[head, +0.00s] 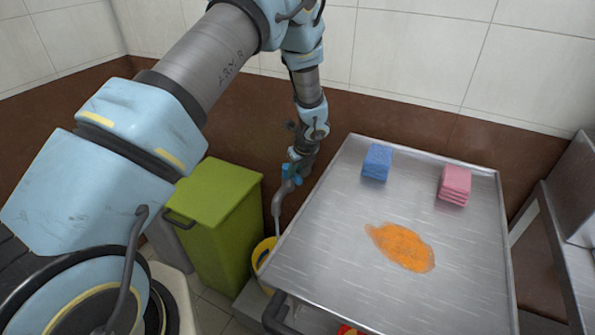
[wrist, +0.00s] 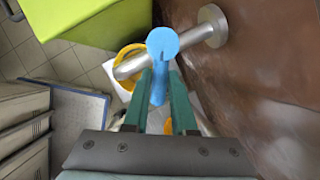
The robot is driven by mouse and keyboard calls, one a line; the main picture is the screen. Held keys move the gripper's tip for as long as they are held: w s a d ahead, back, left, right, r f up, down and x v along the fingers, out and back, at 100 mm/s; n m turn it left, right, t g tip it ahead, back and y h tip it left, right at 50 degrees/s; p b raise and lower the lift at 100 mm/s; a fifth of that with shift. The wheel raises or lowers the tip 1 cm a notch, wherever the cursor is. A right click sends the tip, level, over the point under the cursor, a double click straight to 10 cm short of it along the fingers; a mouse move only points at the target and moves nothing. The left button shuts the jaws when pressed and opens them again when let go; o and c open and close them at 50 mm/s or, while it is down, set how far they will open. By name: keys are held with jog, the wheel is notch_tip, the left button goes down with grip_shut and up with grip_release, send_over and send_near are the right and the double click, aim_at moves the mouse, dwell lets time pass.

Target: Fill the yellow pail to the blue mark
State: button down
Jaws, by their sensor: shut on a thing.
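The blue mark and the level inside the pail are hidden.
A lime-green bin (head: 215,225) stands left of the pail. The steel table (head: 330,250) on the right carries a blue sponge stack (head: 377,162), a pink cloth stack (head: 454,185) and an orange spill (head: 401,247). The gap between bin and table is narrow.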

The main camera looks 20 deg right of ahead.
jog(key=shift+a+m, duration=0.2)
jog(key=shift+m, duration=0.4)
jog(key=shift+h, duration=0.3)
jog(key=c, duration=0.7)
grip_release()
jog(key=shift+a, duration=0.1)
jog(key=b+v, duration=0.1)
jog(key=v, duration=0.9)
jog(key=shift+s+r+b, duration=0.25)
jog(key=shift+r+b, duration=0.05)
jog(key=shift+b, duration=0.1)
